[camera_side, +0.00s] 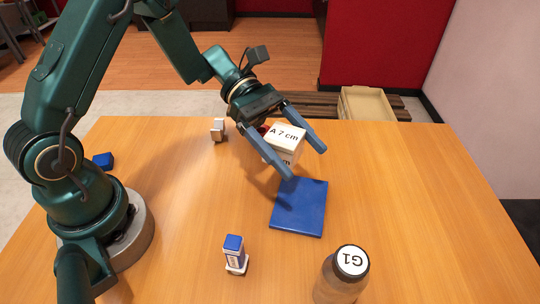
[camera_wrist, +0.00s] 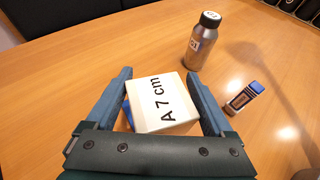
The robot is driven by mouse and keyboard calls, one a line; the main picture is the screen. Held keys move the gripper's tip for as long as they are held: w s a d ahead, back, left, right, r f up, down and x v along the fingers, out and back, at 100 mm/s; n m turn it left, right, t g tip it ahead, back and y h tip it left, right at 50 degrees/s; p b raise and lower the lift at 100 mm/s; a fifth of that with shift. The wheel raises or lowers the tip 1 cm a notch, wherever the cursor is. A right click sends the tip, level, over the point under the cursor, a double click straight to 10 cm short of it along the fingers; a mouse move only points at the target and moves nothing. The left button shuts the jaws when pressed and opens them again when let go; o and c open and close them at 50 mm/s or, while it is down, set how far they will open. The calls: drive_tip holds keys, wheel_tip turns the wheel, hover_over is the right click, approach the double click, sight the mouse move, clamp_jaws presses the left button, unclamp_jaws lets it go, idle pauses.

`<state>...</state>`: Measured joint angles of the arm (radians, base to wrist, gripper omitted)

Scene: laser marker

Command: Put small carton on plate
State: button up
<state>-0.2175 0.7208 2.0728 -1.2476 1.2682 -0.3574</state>
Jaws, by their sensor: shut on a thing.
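The small carton is a white box marked "A 7 cm" (camera_side: 285,150), also seen in the wrist view (camera_wrist: 160,105). My gripper (camera_side: 307,163) has one finger on each side of it and is shut on it; the fingers also show in the wrist view (camera_wrist: 158,73). The carton looks held over the table, but its exact height is unclear. The plate is a flat blue square (camera_side: 300,210) on the table, just in front of the carton in the side view. In the wrist view, a sliver of blue shows at the carton's left edge; the rest is hidden.
A bottle with a "G1" cap (camera_side: 338,284) stands at the front right. A grey-white object (camera_side: 218,131) stands at the back, and a blue block (camera_side: 103,160) at the left. The table's right side is clear.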

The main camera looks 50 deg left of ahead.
sight(313, 211)
drive_tip(key=x, duration=0.4)
drive_tip(key=f+x, duration=0.1)
drive_tip(key=x, duration=0.1)
drive_tip(key=shift+s, duration=0.3)
drive_tip(key=shift+f, duration=2)
drive_tip(key=o, duration=1.1)
drive_tip(key=shift+o, duration=0.2)
